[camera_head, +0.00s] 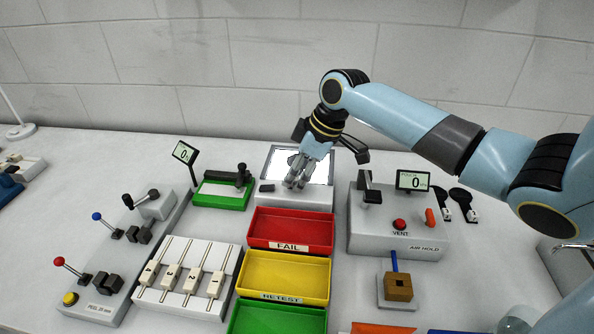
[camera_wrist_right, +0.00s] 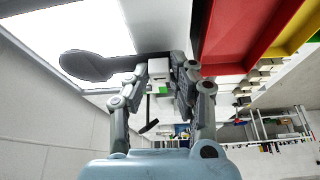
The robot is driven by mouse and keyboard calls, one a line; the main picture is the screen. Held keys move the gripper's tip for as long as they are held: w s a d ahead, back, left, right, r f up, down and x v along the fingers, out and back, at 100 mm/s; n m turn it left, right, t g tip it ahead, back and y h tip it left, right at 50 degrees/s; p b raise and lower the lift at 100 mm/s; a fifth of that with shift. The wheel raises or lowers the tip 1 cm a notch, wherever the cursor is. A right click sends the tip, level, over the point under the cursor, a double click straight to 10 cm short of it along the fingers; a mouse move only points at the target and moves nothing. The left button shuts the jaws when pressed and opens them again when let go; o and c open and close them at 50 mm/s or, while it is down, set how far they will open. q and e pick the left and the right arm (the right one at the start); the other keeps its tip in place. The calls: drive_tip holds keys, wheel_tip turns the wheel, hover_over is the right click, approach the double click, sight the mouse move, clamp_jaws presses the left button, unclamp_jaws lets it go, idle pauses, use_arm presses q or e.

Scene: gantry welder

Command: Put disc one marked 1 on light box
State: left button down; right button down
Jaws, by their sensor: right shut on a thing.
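The light box (camera_head: 322,163), a grey-framed box with a bright white panel, stands near the wall at the middle of the head view. Its panel also shows in the right wrist view (camera_wrist_right: 60,28). My right gripper (camera_head: 296,182) is over the front part of the light box, pointing down. In the wrist view my right gripper (camera_wrist_right: 166,76) is shut on the white block of a dark disc (camera_wrist_right: 88,66). The disc lies across the bright panel in that view; I cannot tell whether it touches it. Its number is not readable. My left gripper is not in view.
Two more dark discs with white blocks (camera_head: 461,196) lie right of the air hold box (camera_head: 398,238). A red FAIL tray (camera_head: 291,246) and yellow RETEST tray (camera_head: 283,297) stand in front of the light box. A green-based gauge (camera_head: 222,196) is to its left.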

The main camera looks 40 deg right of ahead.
drive_tip(key=shift+f, duration=0.55)
drive_tip(key=c, duration=1.1)
unclamp_jaws()
drive_tip(key=shift+o, duration=0.2)
drive_tip(key=v, duration=1.2)
drive_tip(key=shift+a, duration=0.1)
